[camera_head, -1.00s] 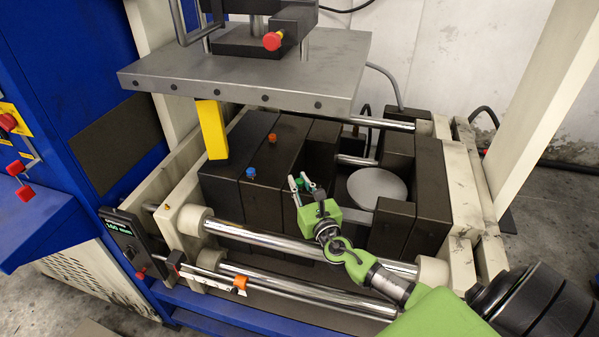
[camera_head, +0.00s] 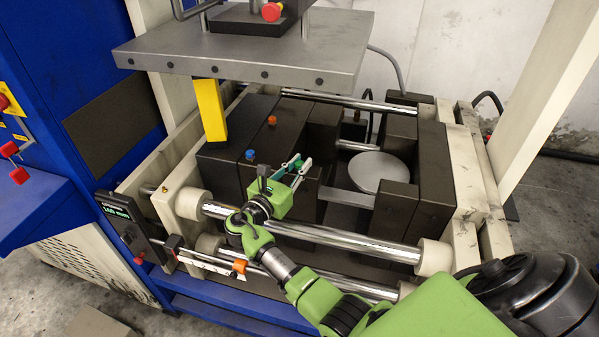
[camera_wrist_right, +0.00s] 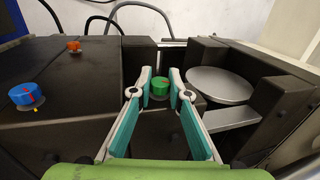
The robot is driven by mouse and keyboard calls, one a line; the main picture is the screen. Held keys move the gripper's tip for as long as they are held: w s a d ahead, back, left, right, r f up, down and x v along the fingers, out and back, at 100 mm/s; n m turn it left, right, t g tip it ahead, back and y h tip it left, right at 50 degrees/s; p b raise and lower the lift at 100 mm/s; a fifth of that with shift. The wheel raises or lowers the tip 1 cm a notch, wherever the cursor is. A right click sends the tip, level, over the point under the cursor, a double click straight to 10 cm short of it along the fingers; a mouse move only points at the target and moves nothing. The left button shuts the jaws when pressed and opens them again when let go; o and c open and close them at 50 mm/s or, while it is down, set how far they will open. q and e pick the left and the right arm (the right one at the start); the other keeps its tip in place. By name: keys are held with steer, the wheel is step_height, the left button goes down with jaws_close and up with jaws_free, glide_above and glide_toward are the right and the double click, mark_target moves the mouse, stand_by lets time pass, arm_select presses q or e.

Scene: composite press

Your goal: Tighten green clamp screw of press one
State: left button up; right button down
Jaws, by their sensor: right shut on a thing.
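The green clamp screw (camera_wrist_right: 160,88) is a small round knob with a red mark, on the dark block of the press. It sits between the two fingertips of my right gripper (camera_wrist_right: 161,78). The gripper is shut on it, with its teal-lined fingers on either side. In the head view the right gripper (camera_head: 298,168) reaches in from the lower left of the knob, over the front steel rod. The green screw (camera_head: 298,163) is partly hidden by the fingers there. My left gripper is not in view.
A blue knob (camera_head: 250,154) and an orange knob (camera_head: 272,120) stand on the dark block to the left. A round grey disc (camera_head: 378,172) lies to the right. A thick grey plate (camera_head: 240,62) hangs above, with a yellow block (camera_head: 211,110) below it.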

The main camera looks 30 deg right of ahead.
steer(key=shift+r+m+g+h+b, duration=0.15)
steer(key=shift+m+g+h+b, duration=0.45)
steer(key=shift+m+g+b, duration=0.8)
steer(key=shift+g, duration=0.3)
steer(key=shift+r, duration=0.1)
steer(key=c, duration=1.9)
jaws_free()
steer(key=shift+a+f+n, duration=0.2)
steer(key=shift+a+n, duration=0.05)
steer(key=shift+n, duration=0.05)
steer(key=v, duration=0.7)
